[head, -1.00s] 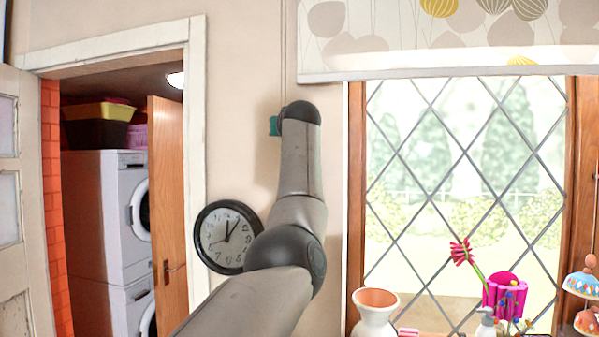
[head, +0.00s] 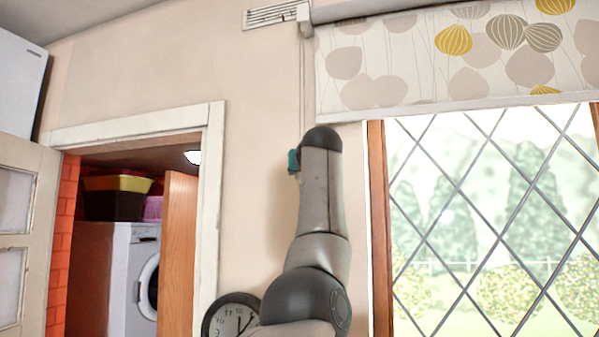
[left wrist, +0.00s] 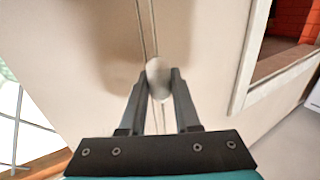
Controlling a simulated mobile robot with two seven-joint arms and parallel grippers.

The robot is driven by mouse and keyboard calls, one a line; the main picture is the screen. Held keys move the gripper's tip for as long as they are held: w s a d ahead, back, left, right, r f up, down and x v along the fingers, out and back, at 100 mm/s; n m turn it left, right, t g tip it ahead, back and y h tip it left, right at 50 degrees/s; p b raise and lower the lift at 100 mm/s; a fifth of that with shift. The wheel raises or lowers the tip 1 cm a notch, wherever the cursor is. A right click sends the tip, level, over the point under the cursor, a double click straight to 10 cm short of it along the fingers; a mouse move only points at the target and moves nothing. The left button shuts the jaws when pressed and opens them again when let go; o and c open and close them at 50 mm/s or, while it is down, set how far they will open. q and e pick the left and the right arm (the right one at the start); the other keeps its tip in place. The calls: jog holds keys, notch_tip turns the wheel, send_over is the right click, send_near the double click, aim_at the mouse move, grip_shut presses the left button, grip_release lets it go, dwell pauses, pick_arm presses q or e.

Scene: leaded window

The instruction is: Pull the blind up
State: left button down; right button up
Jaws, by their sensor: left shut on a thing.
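The blind (head: 385,65) is a pale roller blind with grey and yellow leaf shapes, drawn partly up, with glass bare below its lower edge. Its cord (head: 303,75) hangs down the wall left of it. My left gripper is mostly hidden behind my own wrist in the head view, where a teal part of it (head: 293,160) shows below the blind's lower left corner. In the left wrist view my left gripper (left wrist: 157,88) is shut on the cord's pale round knob (left wrist: 157,70), and two cord strands (left wrist: 147,25) run past it. My right gripper is not in view.
The leaded window (head: 480,220) in its wooden frame (head: 378,190) is right of my arm. A black wall clock (head: 230,315) is low beside my arm. An open doorway with a washing machine (head: 130,270) is at left. The wall around the gripper is clear.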

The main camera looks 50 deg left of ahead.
pick_arm(q)
jog(key=shift+s+r, duration=0.15)
jog(key=shift+r, duration=0.2)
jog(key=c, duration=1)
grip_release()
jog(key=o, duration=0.4)
jog(key=shift+f, duration=0.15)
jog(key=b+v, duration=0.7)
jog(key=v, duration=0.8)
jog(key=shift+b, duration=0.3)
jog(key=shift+f, duration=0.15)
